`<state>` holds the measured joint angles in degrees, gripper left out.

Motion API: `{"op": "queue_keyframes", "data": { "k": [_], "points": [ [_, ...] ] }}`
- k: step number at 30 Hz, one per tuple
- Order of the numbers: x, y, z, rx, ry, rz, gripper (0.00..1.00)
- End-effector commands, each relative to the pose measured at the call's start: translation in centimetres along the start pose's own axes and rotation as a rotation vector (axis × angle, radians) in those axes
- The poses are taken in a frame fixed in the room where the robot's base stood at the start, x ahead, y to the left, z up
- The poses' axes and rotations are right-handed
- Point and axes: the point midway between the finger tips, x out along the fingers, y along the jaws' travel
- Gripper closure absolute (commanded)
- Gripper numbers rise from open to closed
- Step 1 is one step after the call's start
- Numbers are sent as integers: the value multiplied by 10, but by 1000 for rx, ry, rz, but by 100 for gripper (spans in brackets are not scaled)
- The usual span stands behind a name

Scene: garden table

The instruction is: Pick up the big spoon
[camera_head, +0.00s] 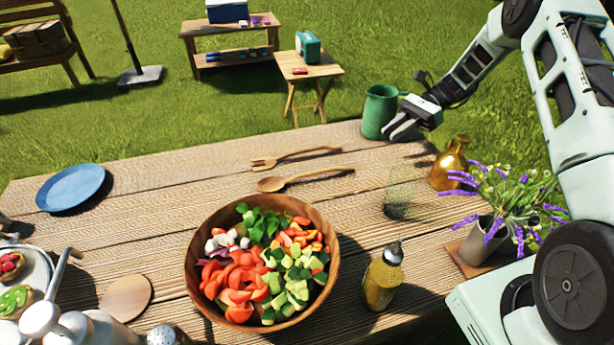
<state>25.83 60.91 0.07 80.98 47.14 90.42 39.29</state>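The big wooden spoon (304,179) lies flat on the wooden table behind the salad bowl, its bowl end to the left and its handle to the right. A wooden fork (296,157) lies just behind it, roughly parallel and apart from it. My gripper (392,137) is above the table's far right part, in front of the green pitcher, to the right of and beyond the spoon's handle end. The gripper is seen from the side, and the gap between its fingers cannot be made out. It is not touching the spoon.
A salad bowl (193,262) stands front centre. A green pitcher (379,108), a clear glass (399,198), a brass vase (449,167), an oil bottle (383,277) and a lavender pot (482,240) stand to the right. A blue plate (70,187) lies left; the table between is clear.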

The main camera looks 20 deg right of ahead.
Motion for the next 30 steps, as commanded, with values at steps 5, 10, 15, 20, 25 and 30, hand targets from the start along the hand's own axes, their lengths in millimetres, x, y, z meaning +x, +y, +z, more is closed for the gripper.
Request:
{"op": "queue_keyframes", "data": {
  "k": [5, 10, 15, 20, 25, 30],
  "points": [
    [-12, -1, -19, 55, -49, -33, 78],
    [16, -2, -16, 59, -50, -32, 78],
    [52, -3, -14, 59, -49, -31, 78],
    [83, -4, -13, 58, -49, -31, 78],
    [102, -6, -13, 56, -48, -34, 78],
    [113, -6, -10, 55, -47, -32, 78]
  ]
}}
